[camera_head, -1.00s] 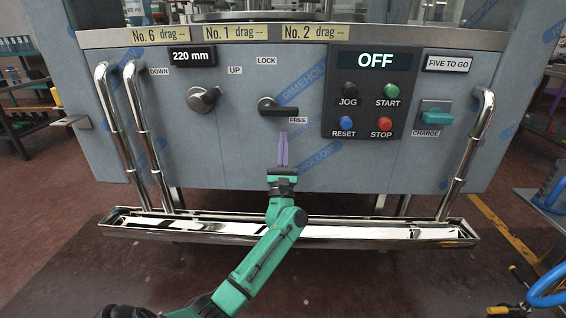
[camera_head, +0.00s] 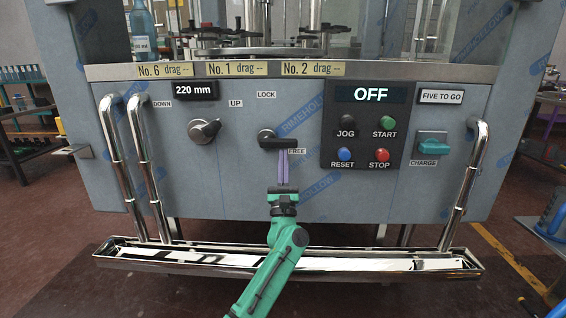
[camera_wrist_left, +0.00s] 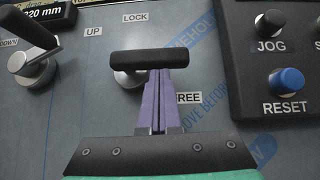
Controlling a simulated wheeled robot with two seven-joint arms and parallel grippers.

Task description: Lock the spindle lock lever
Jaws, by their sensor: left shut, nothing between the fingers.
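The spindle lock lever (camera_head: 280,143) is a black bar on a round metal hub, on the grey front panel between the LOCK label (camera_head: 266,94) and the FREE label (camera_head: 296,151). Its bar points right, toward FREE, and tilts slightly down. In the left wrist view the black bar (camera_wrist_left: 150,62) lies across the top of my fingers. My left gripper (camera_head: 284,152) is shut and empty, its purple fingers pointing up with the tips at or just under the bar. I cannot tell whether they touch it. My right gripper is not in view.
Left of the lever is another knob (camera_head: 204,131) between DOWN and UP. To the right is a black button panel (camera_head: 363,125) with an OFF display and a green CHARGE switch (camera_head: 432,145). Chrome handrails (camera_head: 466,180) flank the panel, and a shiny metal trough (camera_head: 290,262) runs below.

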